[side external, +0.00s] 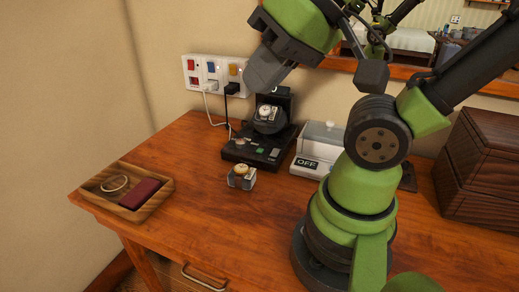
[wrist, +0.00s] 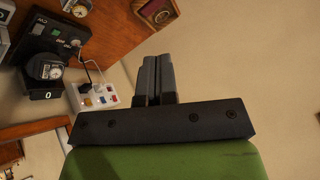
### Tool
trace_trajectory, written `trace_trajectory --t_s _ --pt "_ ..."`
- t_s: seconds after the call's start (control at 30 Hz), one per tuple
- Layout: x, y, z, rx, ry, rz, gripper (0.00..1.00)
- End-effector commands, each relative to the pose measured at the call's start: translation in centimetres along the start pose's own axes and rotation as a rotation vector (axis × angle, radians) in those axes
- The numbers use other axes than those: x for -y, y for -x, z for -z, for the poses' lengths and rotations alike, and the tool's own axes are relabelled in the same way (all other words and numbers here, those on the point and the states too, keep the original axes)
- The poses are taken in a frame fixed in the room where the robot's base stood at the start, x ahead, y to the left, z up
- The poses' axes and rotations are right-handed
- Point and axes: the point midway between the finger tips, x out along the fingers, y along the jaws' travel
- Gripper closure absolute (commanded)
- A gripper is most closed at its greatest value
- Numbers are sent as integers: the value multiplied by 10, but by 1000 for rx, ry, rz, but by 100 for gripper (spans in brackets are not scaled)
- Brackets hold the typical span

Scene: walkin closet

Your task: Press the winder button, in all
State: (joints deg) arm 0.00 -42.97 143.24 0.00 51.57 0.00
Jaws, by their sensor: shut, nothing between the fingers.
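The watch winder (side external: 250,155) is a black unit at the back of the wooden desk, with a watch (side external: 266,113) on its round holder. Its base has small buttons (side external: 262,151), one of them greenish. In the wrist view the winder (wrist: 38,40) is at the upper left, with the watch face (wrist: 50,71) and a "0" display (wrist: 48,95). My gripper (side external: 262,78) is shut and empty, in the air above the winder and touching nothing. Its closed fingers (wrist: 153,72) also show in the wrist view, pointing away from the winder toward bare wall.
A power strip (side external: 190,80) with plugs and cables is on the wall behind the winder. A white box marked OFF (side external: 310,163) stands right of it. A watch on a cube (side external: 241,177) sits in front. A wooden tray (side external: 85,190) is left; wooden boxes (side external: 490,150) are right.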

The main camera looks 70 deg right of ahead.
Motion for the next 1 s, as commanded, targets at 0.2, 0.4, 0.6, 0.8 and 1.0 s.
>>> trace_trajectory --t_s 0.2,0.4,0.6,0.8,1.0 --pt "0 0 0 0 0 0 100" --pt "-6 -5 10 -18 17 -40 100" --pt "-45 -30 54 -88 137 -228 100" --pt "-106 -60 100 -113 353 -424 100" --pt "-169 -93 121 -87 587 -512 100"
